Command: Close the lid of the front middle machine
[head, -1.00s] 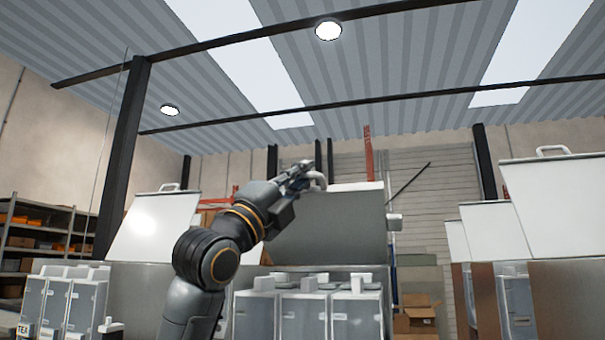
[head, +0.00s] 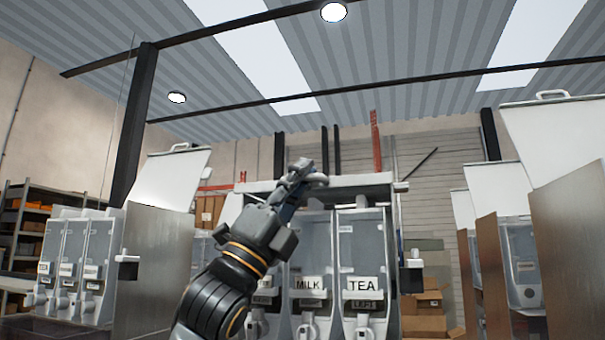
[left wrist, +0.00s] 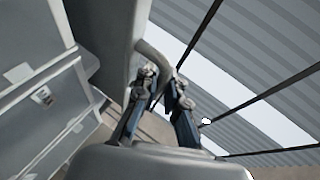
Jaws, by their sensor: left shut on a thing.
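The middle machine's lid (head: 355,183) shows nearly edge-on in the head view, as a pale band above the dispensers. It looks close to level. My left gripper (head: 307,174) is at the lid's front edge, shut on the grey curved lid handle (head: 320,181). In the left wrist view the two fingers (left wrist: 165,82) are at the handle (left wrist: 153,58), beside the lid's pale edge (left wrist: 130,40). Under the lid stand clear dispensers, with MILK (head: 308,283) and TEA (head: 361,284) labels readable. My arm hides the machine's left part. My right gripper is not in view.
A machine with its white lid raised (head: 172,180) stands at the left. More machines with raised lids (head: 560,140) stand at the right. Cardboard boxes (head: 425,315) lie behind, right of the middle machine. Shelving (head: 35,225) is at the far left.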

